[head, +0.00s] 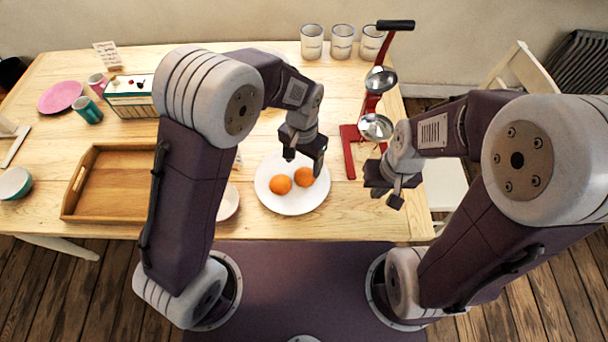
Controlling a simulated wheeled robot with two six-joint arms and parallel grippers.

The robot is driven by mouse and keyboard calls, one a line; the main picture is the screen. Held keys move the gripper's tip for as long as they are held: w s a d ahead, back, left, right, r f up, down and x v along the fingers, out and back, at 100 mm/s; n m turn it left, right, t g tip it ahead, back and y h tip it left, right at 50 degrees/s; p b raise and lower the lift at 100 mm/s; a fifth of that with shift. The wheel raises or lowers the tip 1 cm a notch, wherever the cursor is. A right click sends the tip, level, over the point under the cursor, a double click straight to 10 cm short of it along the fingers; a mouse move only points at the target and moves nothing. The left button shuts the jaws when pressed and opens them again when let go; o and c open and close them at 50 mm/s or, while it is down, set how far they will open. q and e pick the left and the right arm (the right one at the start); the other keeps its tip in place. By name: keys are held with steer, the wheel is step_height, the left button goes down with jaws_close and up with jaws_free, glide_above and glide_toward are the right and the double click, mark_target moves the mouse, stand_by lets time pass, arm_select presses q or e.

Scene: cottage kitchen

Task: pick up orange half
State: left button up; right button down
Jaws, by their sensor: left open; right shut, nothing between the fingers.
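Two orange halves lie on a white plate (292,205) near the table's front edge. The left orange half (280,185) and the right orange half (304,177) are close together, rounded orange sides showing. My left gripper (303,160) is open and empty, pointing down over the far part of the plate, just behind the halves. One finger is close to the right half; I cannot tell if they touch. My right gripper (385,196) is shut and empty, to the right of the plate near the table's right edge.
A red juicer press (371,105) stands behind my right gripper. Several glass jars (342,42) stand at the back. A wooden tray (110,180) is on the left, and a small bowl (229,202) is partly hidden behind my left arm.

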mark_target(304, 173)
arm_select(q)
step_height(304, 173, down, 5)
steer(key=shift+s+d+f+b, duration=0.1)
steer(key=shift+s+d+b, duration=0.05)
steer(key=shift+b, duration=0.2)
steer(key=c, duration=0.6)
